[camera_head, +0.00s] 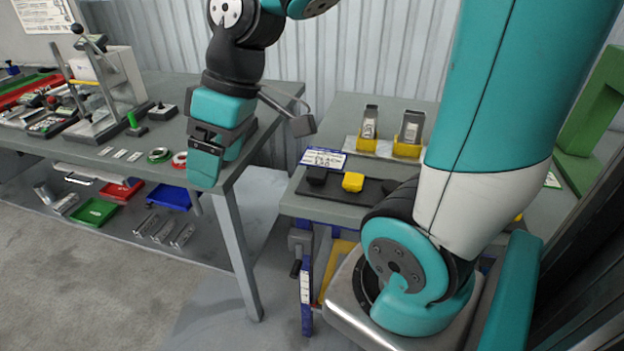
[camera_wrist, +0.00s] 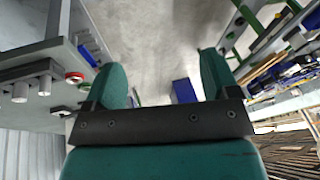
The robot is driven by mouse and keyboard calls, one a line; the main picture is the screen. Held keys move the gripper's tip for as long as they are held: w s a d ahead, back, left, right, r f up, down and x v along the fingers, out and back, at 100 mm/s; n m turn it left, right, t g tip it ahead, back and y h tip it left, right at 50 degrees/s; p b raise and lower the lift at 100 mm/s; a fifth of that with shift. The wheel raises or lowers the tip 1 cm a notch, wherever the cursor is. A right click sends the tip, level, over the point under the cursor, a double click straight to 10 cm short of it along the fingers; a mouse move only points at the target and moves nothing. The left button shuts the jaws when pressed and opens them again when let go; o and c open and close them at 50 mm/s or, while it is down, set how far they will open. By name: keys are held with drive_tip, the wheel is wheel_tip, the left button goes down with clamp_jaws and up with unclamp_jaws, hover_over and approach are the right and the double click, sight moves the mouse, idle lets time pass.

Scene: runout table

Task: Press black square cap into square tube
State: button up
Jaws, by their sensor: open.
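A black cap (camera_head: 316,175) lies at the left end of a dark mat (camera_head: 335,197) on the right-hand table. A yellow cap (camera_head: 353,181) is beside it, and another black piece (camera_head: 390,186) is to the right, partly near my arm. Two grey metal square tubes (camera_head: 369,122) (camera_head: 413,124) stand upright in yellow holders (camera_head: 366,145) behind the mat. My gripper (camera_head: 208,165) hangs near the right edge of the left table, left of and apart from the caps. In the wrist view my gripper (camera_wrist: 163,85) is open, with nothing between its teal fingers.
The left table (camera_head: 140,165) carries a lever press (camera_head: 95,95), red tape (camera_head: 180,160) and green tape (camera_head: 158,154). A printed sign (camera_head: 323,158) lies behind the mat. A gap separates the tables. A green frame (camera_head: 590,120) stands at far right.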

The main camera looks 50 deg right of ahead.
drive_tip(key=w+d+f+m+t+b, duration=0.1)
drive_tip(key=w+d+f, duration=0.1)
drive_tip(key=d, duration=0.5)
drive_tip(key=w+d+f+b, duration=0.1)
drive_tip(key=w+d+f, duration=0.15)
drive_tip(key=d, duration=0.35)
drive_tip(key=t+h+b, duration=0.2)
approach(318, 172)
drive_tip(key=shift+m+g, duration=0.3)
drive_tip(key=shift+m, duration=0.1)
drive_tip(key=x, duration=0.2)
drive_tip(key=w+x, duration=0.1)
drive_tip(key=x, duration=0.1)
drive_tip(key=shift+w+a+f, duration=0.1)
drive_tip(key=shift+a+f, duration=0.05)
drive_tip(key=shift+f, duration=0.05)
drive_tip(key=x, duration=0.3)
drive_tip(key=p+x, duration=0.1)
drive_tip(key=x, duration=0.1)
drive_tip(key=shift+f, duration=0.4)
drive_tip(key=c, duration=1)
